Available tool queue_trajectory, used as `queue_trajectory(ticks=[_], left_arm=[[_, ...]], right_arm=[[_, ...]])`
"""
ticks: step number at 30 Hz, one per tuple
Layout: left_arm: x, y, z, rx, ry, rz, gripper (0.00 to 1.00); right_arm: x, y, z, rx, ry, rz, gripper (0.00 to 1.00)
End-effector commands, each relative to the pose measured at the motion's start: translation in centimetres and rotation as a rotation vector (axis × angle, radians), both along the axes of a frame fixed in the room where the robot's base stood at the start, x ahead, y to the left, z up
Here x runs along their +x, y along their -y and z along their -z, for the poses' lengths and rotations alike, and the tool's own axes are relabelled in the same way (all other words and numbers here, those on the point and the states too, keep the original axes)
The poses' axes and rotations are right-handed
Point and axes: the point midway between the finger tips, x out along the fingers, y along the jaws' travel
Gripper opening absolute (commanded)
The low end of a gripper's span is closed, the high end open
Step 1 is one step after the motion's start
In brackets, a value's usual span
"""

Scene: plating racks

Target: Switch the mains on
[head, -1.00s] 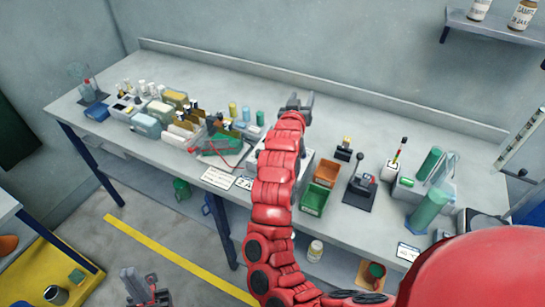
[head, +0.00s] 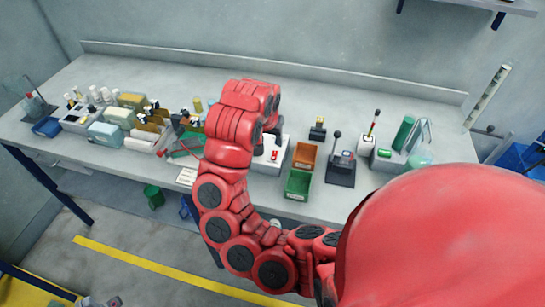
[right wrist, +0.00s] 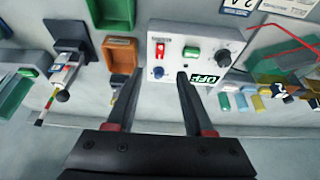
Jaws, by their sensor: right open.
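A pale control box (right wrist: 200,45) stands on the bench. In the right wrist view its face carries a small red switch (right wrist: 160,50), a green button (right wrist: 193,53), a blue knob (right wrist: 158,72) and a dark plate reading OFF (right wrist: 204,78). The box also shows in the head view (head: 262,165), partly behind my right arm. My right gripper (right wrist: 160,76) is open and empty, its fingers spread before the lower part of the face. In the head view my arm largely hides it.
An orange bin (head: 305,156) and a green bin (head: 298,184) stand right of the box. Beyond them is a black lever unit (head: 341,166). Jars and trays crowd the bench to the left. The bench's back strip is clear.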

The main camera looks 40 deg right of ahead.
Motion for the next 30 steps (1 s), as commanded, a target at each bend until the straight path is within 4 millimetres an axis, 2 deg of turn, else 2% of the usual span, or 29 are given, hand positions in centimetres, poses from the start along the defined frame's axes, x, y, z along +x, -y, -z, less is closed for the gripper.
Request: queue_trajectory(ticks=[1, 6, 13, 19, 27, 30], left_arm=[[0.0, 0.0, 0.3, 0.0, 0.0, 0.0, 0.0], [0.0, 0.0, 0.7, 0.0, 0.0, 0.0, 0.0], [0.0, 0.0, -0.6, 0.0, 0.0, 0.0, 0.0], [0.0, 0.0, -0.8, 0.0, 0.0, 0.0, 0.0], [0.0, 0.0, -0.8, 0.0, 0.0, 0.0, 0.0], [0.0, 0.0, -0.8, 0.0, 0.0, 0.0, 0.0]], right_arm=[[0.2, 0.4, 1.4, -0.002, -0.006, 0.002, 0.53], [1.2, 1.6, 5.1, -0.003, -0.005, 0.0, 0.53], [2.2, 2.8, 8.6, -0.002, -0.008, -0.001, 0.53], [2.7, 3.2, 9.8, -0.001, 0.0, -0.001, 0.53], [2.8, 3.2, 9.9, -0.002, 0.002, -0.001, 0.53], [2.8, 3.2, 10.0, -0.002, 0.002, -0.002, 0.36]])
